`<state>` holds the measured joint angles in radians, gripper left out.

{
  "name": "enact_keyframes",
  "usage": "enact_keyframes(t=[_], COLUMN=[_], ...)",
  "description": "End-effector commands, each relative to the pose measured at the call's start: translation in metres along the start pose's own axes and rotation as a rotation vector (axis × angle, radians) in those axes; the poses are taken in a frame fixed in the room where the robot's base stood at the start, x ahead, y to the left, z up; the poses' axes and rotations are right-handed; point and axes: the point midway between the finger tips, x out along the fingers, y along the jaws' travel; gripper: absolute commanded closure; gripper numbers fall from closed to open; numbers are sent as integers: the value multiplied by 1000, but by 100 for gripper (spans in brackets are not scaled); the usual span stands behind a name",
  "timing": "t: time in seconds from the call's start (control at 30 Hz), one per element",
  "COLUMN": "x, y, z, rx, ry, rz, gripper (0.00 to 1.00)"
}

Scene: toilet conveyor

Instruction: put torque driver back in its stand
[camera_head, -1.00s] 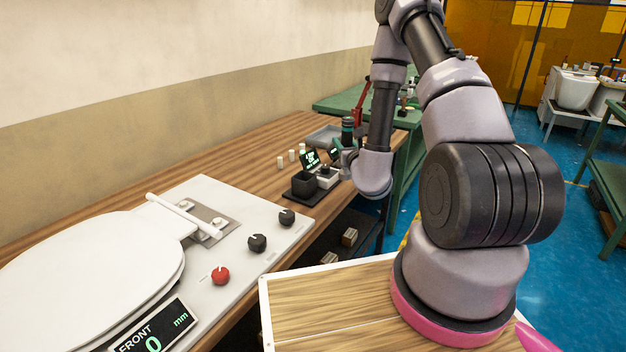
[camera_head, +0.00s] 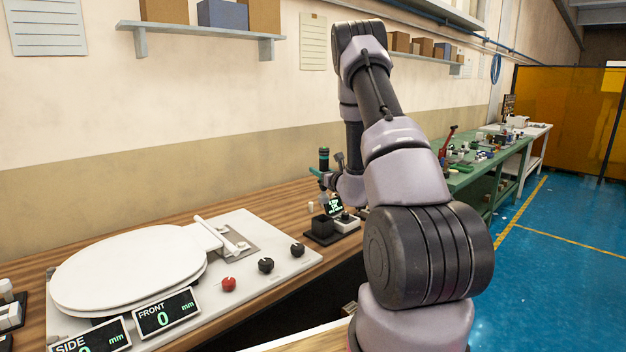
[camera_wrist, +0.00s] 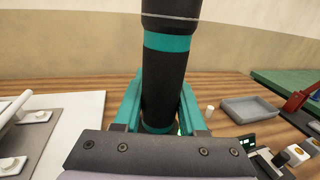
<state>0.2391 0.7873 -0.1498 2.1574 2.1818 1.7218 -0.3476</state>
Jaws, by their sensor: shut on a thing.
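The torque driver (camera_wrist: 163,75), a black cylinder with teal bands, stands upright between the teal fingers of my gripper (camera_wrist: 160,112) in the wrist view. My gripper (camera_head: 326,180) is shut on it. In the head view the driver (camera_head: 323,158) shows above the bench, and its lower end is hard to make out. A black open-topped block (camera_head: 322,228), which looks like the stand, sits on a dark base below the driver in the picture. A gap shows between them. I cannot tell whether they line up in depth.
A small display (camera_head: 333,204) and a white box (camera_head: 347,223) adjoin the black block. A grey tray (camera_wrist: 250,109) and a small white cylinder (camera_wrist: 210,110) are on the wooden bench. The toilet seat fixture (camera_head: 130,268) is at left, with knobs along its plate.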

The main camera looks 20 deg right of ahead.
Motion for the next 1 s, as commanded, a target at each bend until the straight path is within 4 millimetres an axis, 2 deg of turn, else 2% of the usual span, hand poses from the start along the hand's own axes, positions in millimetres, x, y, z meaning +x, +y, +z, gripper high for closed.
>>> enact_keyframes(t=[0.43, 0.9, 1.0], x=[0, 0, 0], y=[-1, -1, -1], z=[-1, -42, -39], rx=[0, 2, 0], ry=[-1, 0, -2], rz=[-1, -2, -1], gripper=[100, 100, 100])
